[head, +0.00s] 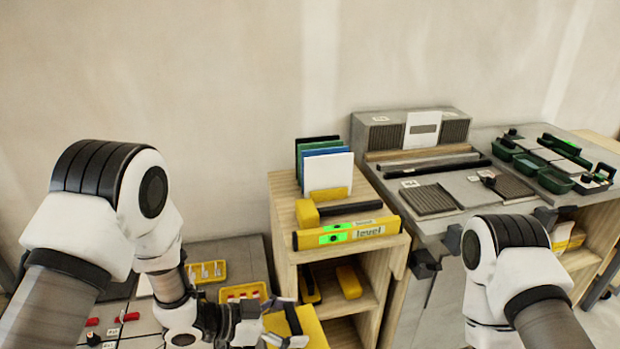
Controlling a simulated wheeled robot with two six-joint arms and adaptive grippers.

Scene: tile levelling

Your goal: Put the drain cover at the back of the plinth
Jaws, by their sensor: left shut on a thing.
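My left gripper (284,322) is low in the head view, left of the wooden shelf unit. It is shut on a small dark thing (293,320), seen partly, over a yellow surface; I cannot tell whether this is the drain cover.
The wooden shelf unit (285,208) holds a yellow level (345,232) and upright coloured sheets (327,172). Green trays (530,165) stand at the bench's right. Yellow trays (207,272) and small red pieces (128,317) lie at the lower left. A wall closes the back.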

